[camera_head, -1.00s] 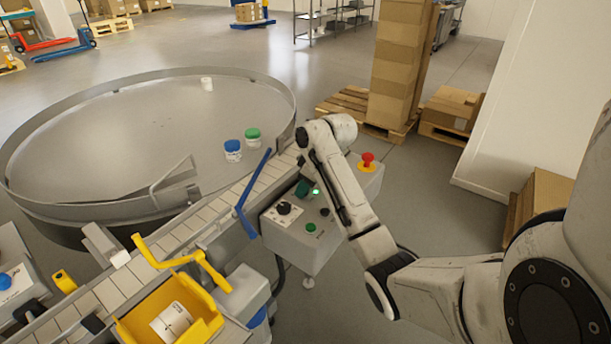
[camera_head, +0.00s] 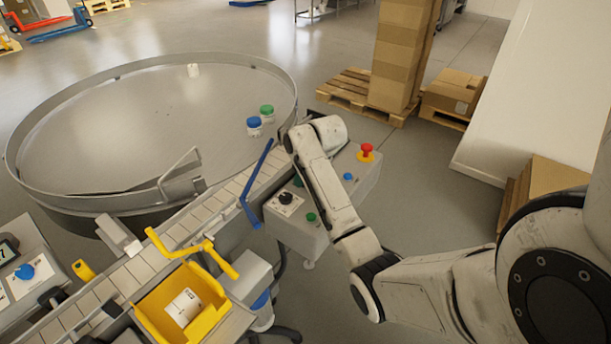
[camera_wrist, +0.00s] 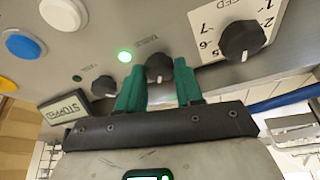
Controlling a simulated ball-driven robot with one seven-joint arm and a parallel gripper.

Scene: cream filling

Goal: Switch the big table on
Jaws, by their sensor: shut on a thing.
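The big round table (camera_head: 130,190) with a raised metal rim is at the left of the head view. My arm hides most of the gripper in the head view.
A speed dial (camera_wrist: 243,40) is right of the held knob; a smaller knob (camera_wrist: 103,84), blue button (camera_wrist: 23,42) and white button (camera_wrist: 63,14) are left. A red emergency button (camera_head: 366,152) tops the box's far end. A blue guide bar (camera_head: 256,185) rises close by.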

